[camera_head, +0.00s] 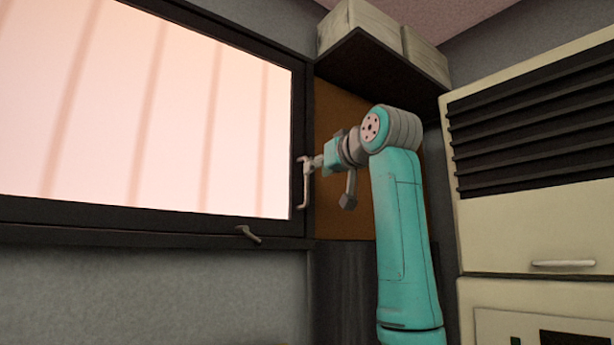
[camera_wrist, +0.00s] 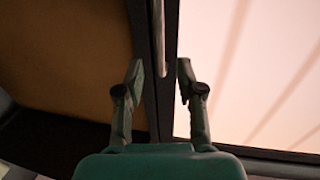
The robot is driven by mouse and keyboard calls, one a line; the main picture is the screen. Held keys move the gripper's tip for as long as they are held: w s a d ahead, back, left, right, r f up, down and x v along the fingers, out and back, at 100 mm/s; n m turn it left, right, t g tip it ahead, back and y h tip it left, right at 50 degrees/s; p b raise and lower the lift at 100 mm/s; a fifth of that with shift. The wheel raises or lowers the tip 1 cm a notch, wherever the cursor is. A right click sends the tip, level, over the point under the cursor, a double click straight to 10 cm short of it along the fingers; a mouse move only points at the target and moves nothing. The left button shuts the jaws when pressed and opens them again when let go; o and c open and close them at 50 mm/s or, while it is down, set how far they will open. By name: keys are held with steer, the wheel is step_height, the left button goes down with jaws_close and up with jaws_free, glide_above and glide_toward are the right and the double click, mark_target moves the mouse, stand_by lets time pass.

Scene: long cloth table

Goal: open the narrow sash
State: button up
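The window sash (camera_head: 160,217) has a dark frame around a bright pane and appears closed. A pale upright handle (camera_head: 304,185) is on its right side. A small grey lever (camera_head: 249,234) sits on the lower frame. My gripper (camera_head: 313,163) is at the upper part of the upright handle. In the wrist view, my gripper (camera_wrist: 160,70) has its two fingers apart, with the end of the handle (camera_wrist: 159,38) between the fingertips in the picture. Gaps show on both sides of it. I cannot tell how deep the handle lies between the fingers.
A dark shelf (camera_head: 372,68) with pale boxes (camera_head: 362,22) hangs above my arm. An orange-brown panel (camera_head: 340,105) lies behind it. A cream cabinet (camera_head: 520,225) with dark slats stands close on the right. The space before the pane is clear.

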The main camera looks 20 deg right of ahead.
glide_above(307, 203)
steer(key=shift+w, duration=0.3)
steer(key=shift+c, duration=0.2)
jaws_close()
